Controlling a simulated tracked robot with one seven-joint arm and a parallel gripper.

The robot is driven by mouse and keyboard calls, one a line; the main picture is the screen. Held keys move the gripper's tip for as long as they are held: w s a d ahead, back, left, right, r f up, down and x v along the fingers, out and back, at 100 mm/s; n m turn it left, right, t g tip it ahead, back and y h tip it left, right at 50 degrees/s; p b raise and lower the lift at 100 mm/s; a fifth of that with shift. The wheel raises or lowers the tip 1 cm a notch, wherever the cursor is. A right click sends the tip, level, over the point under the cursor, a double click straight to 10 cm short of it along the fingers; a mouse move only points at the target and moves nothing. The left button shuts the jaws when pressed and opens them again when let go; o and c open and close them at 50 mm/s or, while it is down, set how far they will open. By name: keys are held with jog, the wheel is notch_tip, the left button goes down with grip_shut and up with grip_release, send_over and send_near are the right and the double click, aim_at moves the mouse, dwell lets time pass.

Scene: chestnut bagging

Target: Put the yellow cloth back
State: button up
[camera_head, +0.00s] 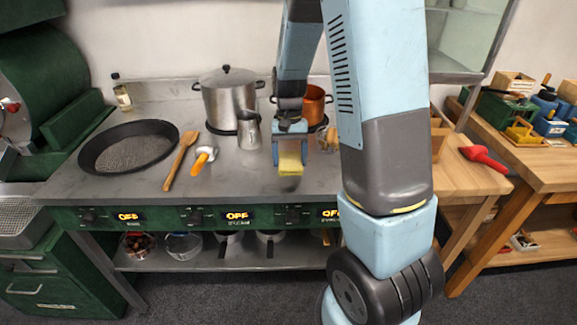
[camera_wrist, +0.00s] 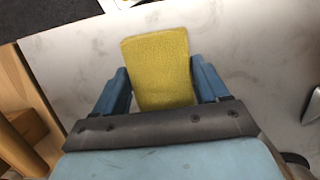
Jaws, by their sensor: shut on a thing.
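The yellow cloth (camera_head: 290,164) is between the fingers of my gripper (camera_head: 289,142) in the head view, over the grey metal counter right of the small metal pitcher. In the wrist view the yellow cloth (camera_wrist: 158,68) fills the space between the two blue fingers of my gripper (camera_wrist: 162,88). My gripper is shut on the cloth. The cloth's upper end is hidden by the gripper. I cannot tell whether its lower edge touches the counter.
A black pan (camera_head: 128,147), a wooden spatula (camera_head: 181,160), an orange-handled tool (camera_head: 204,157), a metal pitcher (camera_head: 248,133), a steel pot (camera_head: 229,98) and a copper pot (camera_head: 314,104) stand around. A wooden table (camera_head: 470,175) is at right. The counter's front strip is clear.

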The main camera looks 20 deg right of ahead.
aim_at(289, 157)
jog(key=shift+w+f, duration=0.15)
jog(key=shift+f, duration=0.05)
jog(key=shift+w+f, duration=0.1)
jog(key=shift+f, duration=1.5)
jog(key=o, duration=0.9)
jog(key=shift+o, duration=0.2)
